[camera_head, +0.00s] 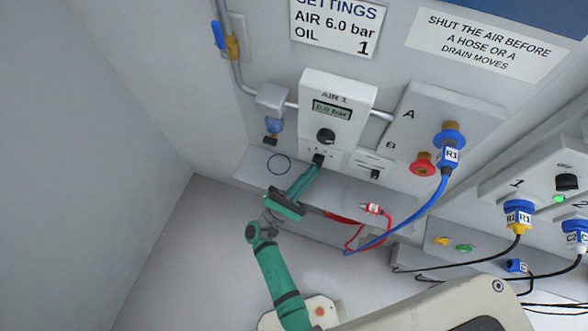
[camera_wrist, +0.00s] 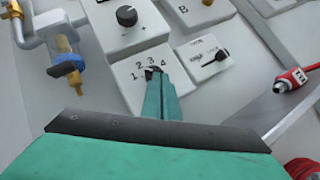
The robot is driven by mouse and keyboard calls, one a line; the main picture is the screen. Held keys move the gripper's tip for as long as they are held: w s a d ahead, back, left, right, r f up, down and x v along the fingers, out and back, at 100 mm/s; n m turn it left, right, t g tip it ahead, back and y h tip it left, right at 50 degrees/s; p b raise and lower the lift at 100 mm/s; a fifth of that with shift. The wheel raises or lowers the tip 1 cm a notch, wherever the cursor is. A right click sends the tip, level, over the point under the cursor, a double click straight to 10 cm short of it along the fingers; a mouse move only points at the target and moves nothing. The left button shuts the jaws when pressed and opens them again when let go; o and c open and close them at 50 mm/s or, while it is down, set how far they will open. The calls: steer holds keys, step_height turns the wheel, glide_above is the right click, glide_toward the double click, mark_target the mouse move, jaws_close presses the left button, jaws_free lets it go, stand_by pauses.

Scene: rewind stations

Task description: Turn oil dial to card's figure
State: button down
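The settings card (camera_head: 333,28) reads AIR 6.0 bar and OIL 1. The AIR 1 unit (camera_head: 350,95) carries a display reading 0.0 bar and a black round knob (camera_head: 326,136). The small dark oil dial (camera_wrist: 153,70) sits low on this unit, among the figures 1 to 4 in the wrist view. My green gripper (camera_head: 312,170) reaches up to this dial. Its fingertips (camera_wrist: 157,80) are close together at the dial and appear shut on it. The fingers and dark tips partly hide the dial, so I cannot read where it points.
A yellow-and-blue valve (camera_wrist: 68,60) stands left of the dial. A small black lever (camera_wrist: 215,57) is to its right. A red-tipped hose end (camera_head: 373,209) lies on the shelf, and a blue hose (camera_head: 430,205) hangs from coupling A.

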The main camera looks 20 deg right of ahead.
steer(key=shift+s+d+r+m+g+h, duration=0.2)
steer(key=shift+d+r+m+g+h, duration=0.1)
steer(key=shift+d+m+g, duration=0.1)
stand_by(0.4)
steer(key=v, duration=1.1)
steer(key=shift+a+f+n+t, duration=0.2)
steer(key=shift+a+n+t, duration=0.1)
steer(key=shift+t, duration=0.1)
steer(key=shift+y, duration=0.4)
